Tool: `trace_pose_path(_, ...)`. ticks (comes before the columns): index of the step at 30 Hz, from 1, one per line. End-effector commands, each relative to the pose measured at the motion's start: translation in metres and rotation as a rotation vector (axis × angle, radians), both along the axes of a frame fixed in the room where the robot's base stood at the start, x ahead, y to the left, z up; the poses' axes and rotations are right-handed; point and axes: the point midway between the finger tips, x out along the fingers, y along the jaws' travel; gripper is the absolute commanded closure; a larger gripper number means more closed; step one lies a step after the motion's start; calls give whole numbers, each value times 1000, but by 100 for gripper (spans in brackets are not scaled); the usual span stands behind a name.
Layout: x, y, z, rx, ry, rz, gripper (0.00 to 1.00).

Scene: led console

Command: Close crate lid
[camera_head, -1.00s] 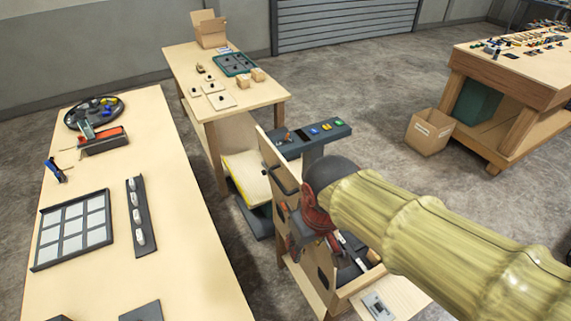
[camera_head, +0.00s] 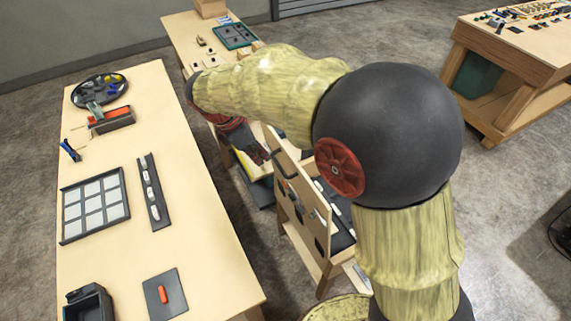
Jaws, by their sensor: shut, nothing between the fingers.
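A light wooden panel, which looks like the crate lid (camera_head: 287,172), stands steeply raised in the middle, with a dark handle and dark fittings on it. The open crate (camera_head: 322,262) is at its right, with a dark interior; my arm hides part of it. My arm arches over the crate and reaches to the far left side of the lid. My gripper (camera_head: 257,155) points down beside the lid's upper left edge, shut and empty. It is small and partly hidden by my wrist, and I cannot tell whether it touches the lid.
A long table (camera_head: 205,240) on the left holds a framed grid (camera_head: 94,205), a dark strip (camera_head: 153,193), a round tray (camera_head: 98,88) and tools. Another table (camera_head: 183,32) stands behind. A workbench (camera_head: 520,60) is at the far right. Open floor lies between.

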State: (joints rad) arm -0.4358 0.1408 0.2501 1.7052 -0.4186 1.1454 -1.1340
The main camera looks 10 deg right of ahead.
Motion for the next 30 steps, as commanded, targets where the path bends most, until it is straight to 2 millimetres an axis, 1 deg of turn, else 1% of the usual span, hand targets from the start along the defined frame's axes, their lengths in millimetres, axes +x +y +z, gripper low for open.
trace_pose_path(5, -1, -2, -3, -10, 31, 64, 100)
trace_pose_path(8, -1, -5, -12, -10, 33, 66, 100)
trace_pose_path(11, 0, -11, -26, -10, 33, 65, 100)
trace_pose_path(21, 7, -36, -88, -10, 34, 62, 100)
trace_pose_path(23, 7, -39, -98, -10, 33, 61, 100)
trace_pose_path(24, 11, -47, -92, -7, 27, 60, 100)
trace_pose_path(27, 14, -60, -89, -8, 28, 59, 100)
trace_pose_path(30, 17, -69, -88, -8, 29, 60, 100)
